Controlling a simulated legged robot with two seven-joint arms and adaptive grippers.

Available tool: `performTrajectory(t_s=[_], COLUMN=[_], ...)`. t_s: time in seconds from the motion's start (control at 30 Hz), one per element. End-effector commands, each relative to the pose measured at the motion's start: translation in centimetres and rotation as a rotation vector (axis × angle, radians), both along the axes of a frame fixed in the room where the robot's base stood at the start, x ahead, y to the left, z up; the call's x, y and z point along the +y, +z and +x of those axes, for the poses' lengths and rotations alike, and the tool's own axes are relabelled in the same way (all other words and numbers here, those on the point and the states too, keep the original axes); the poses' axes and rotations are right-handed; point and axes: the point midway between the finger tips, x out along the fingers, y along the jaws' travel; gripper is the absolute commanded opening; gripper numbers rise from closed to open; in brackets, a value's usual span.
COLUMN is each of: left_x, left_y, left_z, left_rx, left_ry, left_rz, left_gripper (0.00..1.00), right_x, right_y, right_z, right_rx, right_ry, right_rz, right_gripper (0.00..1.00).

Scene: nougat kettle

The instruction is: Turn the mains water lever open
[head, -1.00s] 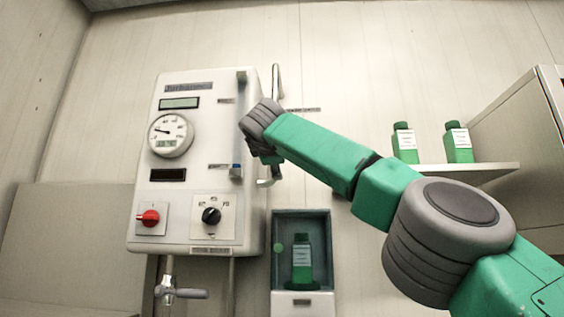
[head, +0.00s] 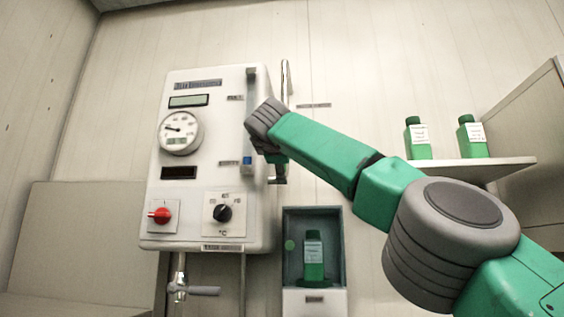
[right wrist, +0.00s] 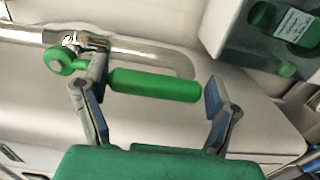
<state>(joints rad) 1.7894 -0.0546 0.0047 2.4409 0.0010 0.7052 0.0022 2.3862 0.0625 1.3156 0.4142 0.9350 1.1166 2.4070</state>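The mains water lever (right wrist: 152,84) shows in the right wrist view as a green bar, with a round green hub at its left end beside a chrome pipe fitting (right wrist: 82,42). My right gripper (right wrist: 156,82) is open, one finger by the hub end and the other just past the bar's free end. The bar lies between the fingers; I cannot tell whether either touches it. In the head view my right arm reaches to the right edge of the white kettle panel (head: 215,118) and hides the lever. My left gripper is not in view.
A chrome pipe (head: 285,78) runs up beside the panel. The panel carries a red knob (head: 160,214), a black dial (head: 222,213) and a tap (head: 180,280) below. A green bottle (head: 313,258) stands in a niche (head: 341,240). Two more stand on a shelf (head: 480,170) at right.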

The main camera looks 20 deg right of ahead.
Motion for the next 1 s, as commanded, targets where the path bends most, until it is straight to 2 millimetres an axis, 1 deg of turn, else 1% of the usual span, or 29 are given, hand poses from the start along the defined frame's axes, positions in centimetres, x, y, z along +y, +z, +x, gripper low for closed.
performTrajectory(t_s=[0.27, 0.47, 0.67, 0.8, 0.9, 1.0], left_x=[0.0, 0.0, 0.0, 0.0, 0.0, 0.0], left_y=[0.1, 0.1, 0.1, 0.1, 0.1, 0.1], left_z=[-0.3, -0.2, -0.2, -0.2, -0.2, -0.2], left_rx=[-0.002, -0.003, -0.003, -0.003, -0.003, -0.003], left_ry=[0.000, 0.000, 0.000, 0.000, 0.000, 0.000], left_rz=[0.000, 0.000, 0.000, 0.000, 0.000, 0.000], left_gripper=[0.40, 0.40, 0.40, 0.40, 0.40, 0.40], right_x=[0.4, 1.3, 3.1, 4.6, 5.5, 6.0], right_y=[0.3, 0.2, 0.1, 0.0, -0.1, -0.2], right_z=[-0.7, -2.2, -5.1, -7.3, -8.5, -9.2], right_rx=[-0.002, -0.001, -0.002, -0.001, 0.001, 0.003], right_ry=[0.001, 0.001, 0.001, 0.002, 0.002, 0.001], right_rz=[-0.001, -0.003, -0.003, -0.003, -0.002, -0.001], right_gripper=[0.80, 0.80, 0.80, 0.80, 0.80, 0.80])
